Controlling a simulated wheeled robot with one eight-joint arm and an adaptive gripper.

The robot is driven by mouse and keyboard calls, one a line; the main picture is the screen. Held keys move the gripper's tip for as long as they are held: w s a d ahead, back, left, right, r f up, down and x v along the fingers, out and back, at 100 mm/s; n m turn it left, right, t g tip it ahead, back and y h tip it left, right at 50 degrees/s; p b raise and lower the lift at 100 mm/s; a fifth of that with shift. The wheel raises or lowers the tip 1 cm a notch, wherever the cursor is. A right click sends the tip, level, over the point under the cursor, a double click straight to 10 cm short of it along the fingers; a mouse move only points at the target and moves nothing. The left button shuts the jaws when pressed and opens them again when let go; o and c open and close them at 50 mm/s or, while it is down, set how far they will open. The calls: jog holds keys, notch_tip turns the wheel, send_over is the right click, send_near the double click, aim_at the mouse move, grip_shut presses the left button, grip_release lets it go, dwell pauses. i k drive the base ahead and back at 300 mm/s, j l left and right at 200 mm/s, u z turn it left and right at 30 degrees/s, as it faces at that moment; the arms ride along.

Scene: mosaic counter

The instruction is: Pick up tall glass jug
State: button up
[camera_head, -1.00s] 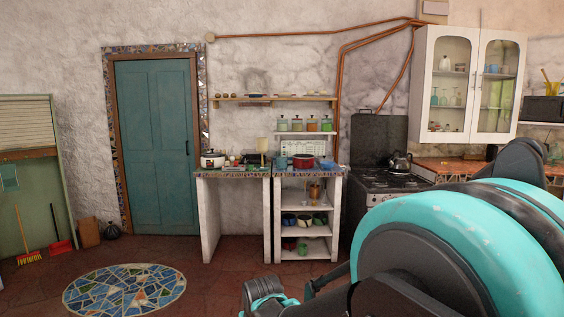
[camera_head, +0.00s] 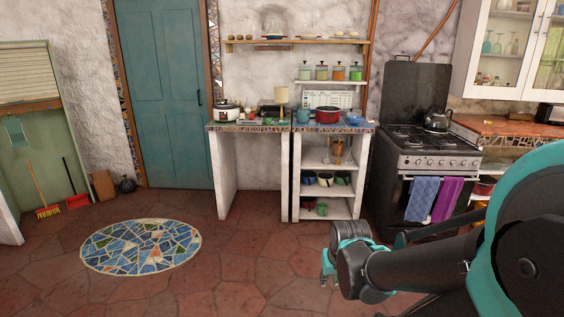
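I cannot make out a tall glass jug for certain in the head view. Clear glassware (camera_head: 497,45) stands behind the glass doors of the wall cabinet at the upper right, too small to tell apart. The mosaic counter (camera_head: 262,127) against the back wall carries several small things, none clearly a glass jug. My gripper (camera_head: 327,272) shows only in part, low in front of the counter's right end and well short of it. It touches nothing that I can see. Its fingers are too small and partly hidden to show whether they are open.
On the counter are a white cooker (camera_head: 228,112), a red pot (camera_head: 327,115) and a blue bowl (camera_head: 353,119). A stove (camera_head: 430,162) with a kettle (camera_head: 437,121) stands to the right. A round mosaic (camera_head: 140,246) lies on the floor; the floor before the counter is free.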

aim_at(303, 108)
jog(key=i+l+z, duration=0.25)
jog(key=i, duration=0.65)
jog(key=i+z, duration=0.25)
jog(key=i, duration=0.6)
